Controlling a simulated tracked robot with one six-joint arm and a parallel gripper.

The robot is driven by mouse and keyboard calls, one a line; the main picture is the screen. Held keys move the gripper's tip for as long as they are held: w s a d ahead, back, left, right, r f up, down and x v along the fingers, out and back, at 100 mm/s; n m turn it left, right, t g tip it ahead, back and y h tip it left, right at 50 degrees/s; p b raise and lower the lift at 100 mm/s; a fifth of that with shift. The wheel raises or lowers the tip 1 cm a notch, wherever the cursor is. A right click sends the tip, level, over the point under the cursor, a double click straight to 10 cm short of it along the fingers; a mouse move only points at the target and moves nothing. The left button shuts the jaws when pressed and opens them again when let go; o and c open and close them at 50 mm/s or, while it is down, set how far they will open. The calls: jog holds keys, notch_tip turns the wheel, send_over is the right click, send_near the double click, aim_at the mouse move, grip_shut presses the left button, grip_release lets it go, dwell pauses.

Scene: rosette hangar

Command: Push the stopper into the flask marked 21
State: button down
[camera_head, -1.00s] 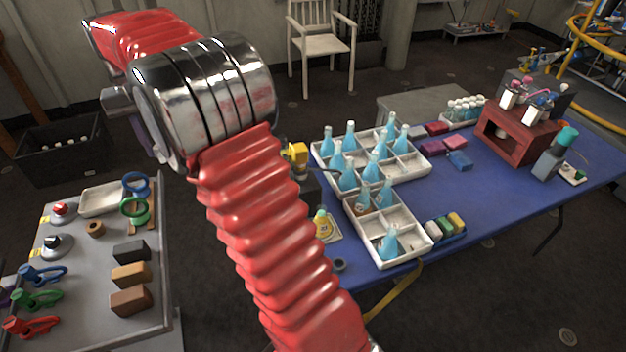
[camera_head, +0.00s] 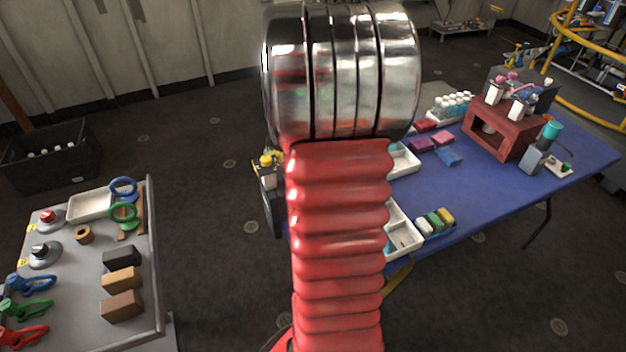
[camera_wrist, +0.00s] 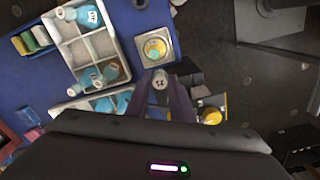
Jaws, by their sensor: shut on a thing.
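In the wrist view my gripper (camera_wrist: 168,100) points down over the table, its dark fingers shut on a small grey piece (camera_wrist: 160,80). It carries a pale mark that looks like 21; whether it is the stopper, I cannot tell for sure. In the head view my red arm hides the gripper and most of the flasks.
A yellow-topped item (camera_wrist: 156,48) stands on a small square plate just above my fingers. The white tray (camera_wrist: 102,44) lies on the blue table (camera_head: 470,195). Colored blocks (camera_head: 436,221) sit beside it. A dark red box (camera_head: 500,128) stands farther right. A grey bench (camera_head: 75,285) is at left.

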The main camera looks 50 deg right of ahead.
jog(key=s+f, duration=0.2)
jog(key=f, duration=0.1)
jog(key=shift+s+n, duration=0.2)
jog(key=shift+n, duration=0.1)
jog(key=shift+f, duration=0.1)
jog(key=shift+f, duration=1.8)
jog(key=shift+w+a+f, duration=0.1)
jog(key=shift+f, duration=1.3)
dwell(0.5)
jog(key=c, duration=1)
grip_release()
